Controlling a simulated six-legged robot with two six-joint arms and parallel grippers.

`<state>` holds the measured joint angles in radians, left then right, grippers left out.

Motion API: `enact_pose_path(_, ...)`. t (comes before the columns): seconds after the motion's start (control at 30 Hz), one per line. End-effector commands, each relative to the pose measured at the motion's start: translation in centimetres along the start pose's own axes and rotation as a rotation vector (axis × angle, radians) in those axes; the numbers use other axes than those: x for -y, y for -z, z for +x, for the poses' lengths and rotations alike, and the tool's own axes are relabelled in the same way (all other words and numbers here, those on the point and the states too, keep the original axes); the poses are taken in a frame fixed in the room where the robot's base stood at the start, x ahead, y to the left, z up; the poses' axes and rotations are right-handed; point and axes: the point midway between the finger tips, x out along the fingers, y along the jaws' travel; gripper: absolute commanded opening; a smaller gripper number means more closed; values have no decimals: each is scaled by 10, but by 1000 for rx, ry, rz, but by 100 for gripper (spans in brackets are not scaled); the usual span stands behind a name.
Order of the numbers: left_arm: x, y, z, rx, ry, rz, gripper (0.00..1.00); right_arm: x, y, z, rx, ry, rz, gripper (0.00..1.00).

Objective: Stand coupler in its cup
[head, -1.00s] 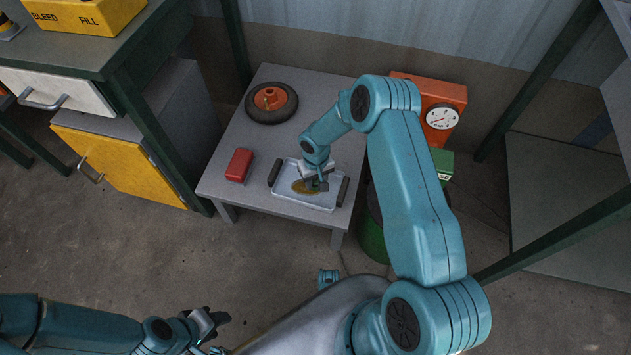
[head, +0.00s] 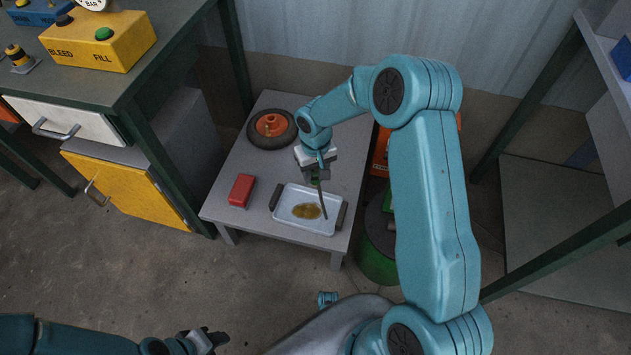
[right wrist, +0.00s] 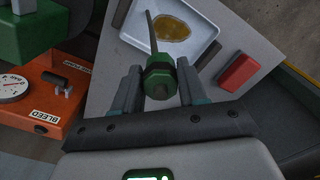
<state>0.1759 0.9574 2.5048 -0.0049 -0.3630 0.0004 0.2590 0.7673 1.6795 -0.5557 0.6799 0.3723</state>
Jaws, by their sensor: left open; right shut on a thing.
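My right gripper (head: 318,167) is shut on a green hex-bodied coupler (right wrist: 159,78) with a thin dark tail. It holds the coupler above the table; in the head view the tail hangs down over the tray (head: 283,210). The coupler also shows small in the head view (head: 316,180). The tray is light, with dark handles and an amber puddle. My left gripper (head: 210,341) is open and empty at the bottom edge of the head view. I cannot make out the coupler's cup for certain; a small yellow-and-black fitting (head: 17,54) stands on a plate on the left bench.
On the low table (head: 232,165) are a red block (head: 241,190) and a wheel with an orange hub (head: 272,127). An orange box with a gauge (right wrist: 35,88) and a green bin (head: 376,262) are right of the table. A yellow BLEED/FILL box (head: 98,42) sits on the left bench.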

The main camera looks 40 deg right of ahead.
Motion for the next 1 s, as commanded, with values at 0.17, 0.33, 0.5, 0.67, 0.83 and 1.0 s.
enact_pose_path(0.17, -1, 0, -4, 0, 0, 0, 43, 14, 6, -26, -5, 0, -28, 9)
enact_pose_path(0.33, -1, 0, -3, 0, 0, 0, 43, 56, 28, -81, -11, 2, -103, 9)
enact_pose_path(0.5, -1, 0, -3, 0, 0, 0, 43, 94, 29, -147, -9, 2, -160, 9)
enact_pose_path(0.67, -1, 0, -3, 0, 0, 0, 43, 116, 13, -197, -7, 2, -193, 9)
enact_pose_path(0.83, -1, 0, -3, 0, 0, 0, 43, 114, -19, -229, 0, 1, -193, 9)
enact_pose_path(1.0, -11, -1, -30, 0, 0, 0, 43, 108, -34, -247, 2, -2, -197, 9)
